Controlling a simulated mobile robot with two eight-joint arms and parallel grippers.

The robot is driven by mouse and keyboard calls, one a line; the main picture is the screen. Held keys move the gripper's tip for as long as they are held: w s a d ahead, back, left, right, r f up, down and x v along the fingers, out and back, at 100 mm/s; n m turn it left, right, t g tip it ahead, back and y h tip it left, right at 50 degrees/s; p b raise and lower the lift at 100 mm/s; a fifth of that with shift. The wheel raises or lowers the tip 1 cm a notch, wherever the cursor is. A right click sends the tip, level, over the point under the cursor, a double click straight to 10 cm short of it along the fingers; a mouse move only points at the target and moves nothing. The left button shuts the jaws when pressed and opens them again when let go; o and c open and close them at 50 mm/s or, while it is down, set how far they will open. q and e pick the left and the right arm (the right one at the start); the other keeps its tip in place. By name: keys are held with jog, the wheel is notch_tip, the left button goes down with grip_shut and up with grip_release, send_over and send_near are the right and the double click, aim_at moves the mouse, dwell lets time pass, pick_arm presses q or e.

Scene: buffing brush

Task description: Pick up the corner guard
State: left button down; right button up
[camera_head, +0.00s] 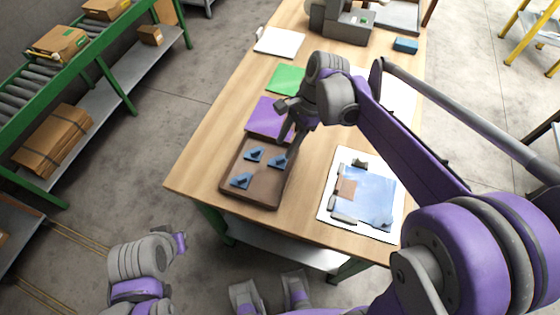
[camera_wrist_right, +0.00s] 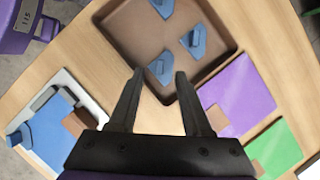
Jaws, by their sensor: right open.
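Three blue corner guards lie apart in a brown tray (camera_head: 228,183): one at the back (camera_head: 255,154), one at the right (camera_head: 278,161) and one at the front (camera_head: 241,180). My right gripper (camera_head: 285,150) is open and points down over the tray's right side. In the right wrist view, the nearest corner guard (camera_wrist_right: 160,70) shows between the open fingertips (camera_wrist_right: 160,73), with no visible grip on it. Two more corner guards (camera_wrist_right: 194,41) lie farther off in the tray (camera_wrist_right: 125,25).
A blue panel (camera_head: 372,204) with grey corner pieces lies on a white sheet, right of the tray. Purple (camera_head: 266,116) and green (camera_head: 284,79) sheets lie behind the tray. A grey machine (camera_head: 345,25) stands at the far end of the wooden table (camera_head: 205,150).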

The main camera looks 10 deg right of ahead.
aim_at(280, 158)
jog(key=shift+d+x, duration=0.2)
jog(key=shift+x, duration=1.15)
jog(key=shift+d+x, duration=0.2)
jog(key=shift+x, duration=1.2)
jog(key=shift+w+f, duration=0.15)
jog(key=shift+w, duration=0.05)
grip_shut()
